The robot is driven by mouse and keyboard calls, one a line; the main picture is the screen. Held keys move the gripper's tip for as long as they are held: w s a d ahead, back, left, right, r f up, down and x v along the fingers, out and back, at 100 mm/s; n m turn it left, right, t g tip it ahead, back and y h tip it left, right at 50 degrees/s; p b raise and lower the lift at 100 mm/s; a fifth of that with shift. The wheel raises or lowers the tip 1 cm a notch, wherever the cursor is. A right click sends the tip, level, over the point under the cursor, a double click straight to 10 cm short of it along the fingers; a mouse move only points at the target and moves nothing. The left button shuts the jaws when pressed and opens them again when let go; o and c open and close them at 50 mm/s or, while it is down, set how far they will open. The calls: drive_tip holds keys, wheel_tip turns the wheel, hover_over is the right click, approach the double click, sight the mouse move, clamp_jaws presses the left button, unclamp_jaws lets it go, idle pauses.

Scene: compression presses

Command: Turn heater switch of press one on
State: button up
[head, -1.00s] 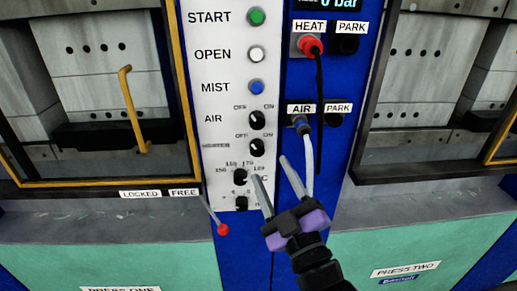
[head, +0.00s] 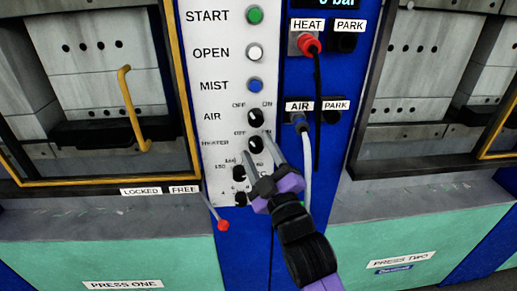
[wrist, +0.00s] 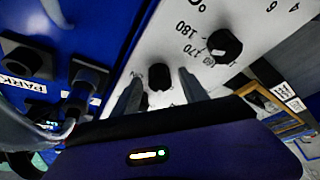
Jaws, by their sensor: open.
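The heater switch (head: 256,144) of press one is a small black knob on the white control panel, beside the label HEATER and below the AIR switch. My gripper (head: 257,146) is open, with one fingertip on each side of this knob. In the wrist view the knob (wrist: 159,77) shows between the two grey fingers (wrist: 158,87), and I see no clear contact. Its pointer direction is too small to tell. The OFF label shows above it; the ON label is hidden behind a finger.
The AIR switch (head: 256,117) is close above. The temperature dial (head: 239,172) is just below; it also shows in the wrist view (wrist: 224,45). Right of the panel are the heat plug (head: 309,44) and air plug (head: 299,121) with hanging cables. A red-tipped lever (head: 222,225) stands below.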

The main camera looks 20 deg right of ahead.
drive_tip(key=shift+w, duration=0.1)
clamp_jaws()
